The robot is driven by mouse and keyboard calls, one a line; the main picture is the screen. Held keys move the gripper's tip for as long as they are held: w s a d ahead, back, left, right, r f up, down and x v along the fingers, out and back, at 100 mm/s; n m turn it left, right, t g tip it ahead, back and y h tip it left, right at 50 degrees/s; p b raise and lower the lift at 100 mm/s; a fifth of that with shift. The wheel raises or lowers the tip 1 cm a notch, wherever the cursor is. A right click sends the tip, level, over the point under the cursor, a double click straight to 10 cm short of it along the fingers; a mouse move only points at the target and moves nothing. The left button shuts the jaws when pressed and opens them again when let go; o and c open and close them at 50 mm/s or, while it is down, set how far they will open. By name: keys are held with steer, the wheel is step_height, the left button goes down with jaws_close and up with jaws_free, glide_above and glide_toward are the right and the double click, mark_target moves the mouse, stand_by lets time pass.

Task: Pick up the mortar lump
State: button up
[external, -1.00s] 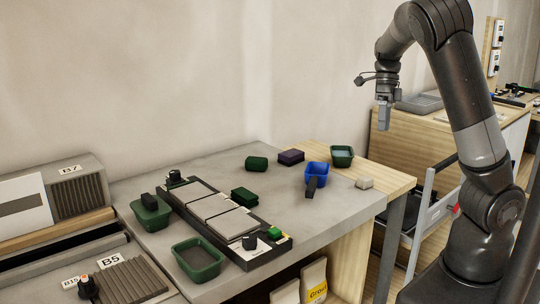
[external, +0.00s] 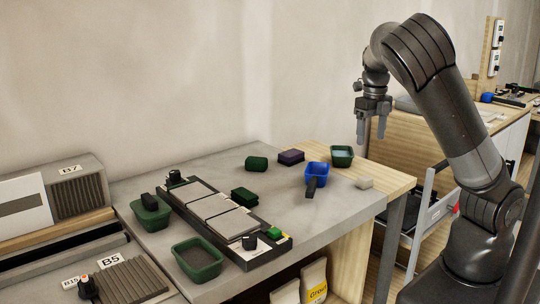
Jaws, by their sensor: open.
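A blue tub (external: 317,172) with a dark handle and a green tub (external: 342,156) stand left of the lump. A purple block (external: 291,157) and a green block (external: 256,163) lie farther left. A tile rig (external: 222,222) and more green tubs fill the front left.

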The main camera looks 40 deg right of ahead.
glide_above(366, 177)
step_height(366, 177, down, 8)
steer(key=shift+s, duration=0.1)
steer(key=shift+a+f, duration=0.15)
steer(key=shift+f, duration=2.85)
steer(key=shift+c, duration=0.3)
steer(key=c, duration=1.1)
